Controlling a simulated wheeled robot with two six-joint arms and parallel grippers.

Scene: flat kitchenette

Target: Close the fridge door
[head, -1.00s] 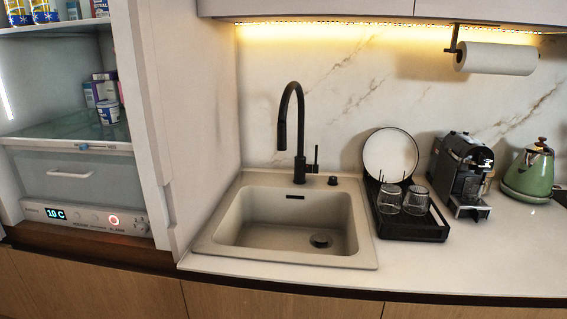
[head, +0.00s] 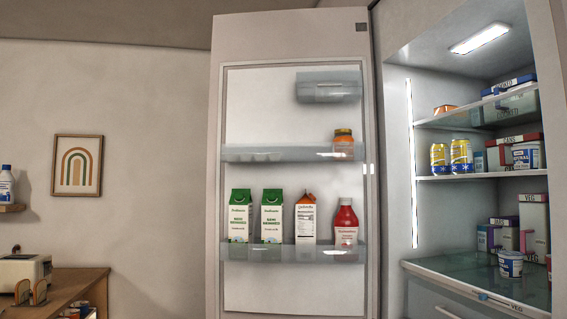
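The fridge door (head: 292,45) stands wide open in the middle of the head view, hinged on its right side, with its inner face toward me. Its shelves hold two green and white cartons (head: 255,215), another carton (head: 306,218), a red bottle (head: 345,222) and a jar (head: 343,143). The lit fridge interior (head: 400,130) is to the right, with cans, boxes and tubs on its shelves. The door's lower edge is out of frame. Neither of my grippers is in view.
A wooden sideboard (head: 85,290) with a toaster (head: 25,270) stands at the lower left. A framed rainbow picture (head: 77,165) hangs on the wall (head: 150,130). A small wall shelf (head: 10,208) holds a bottle at the left edge.

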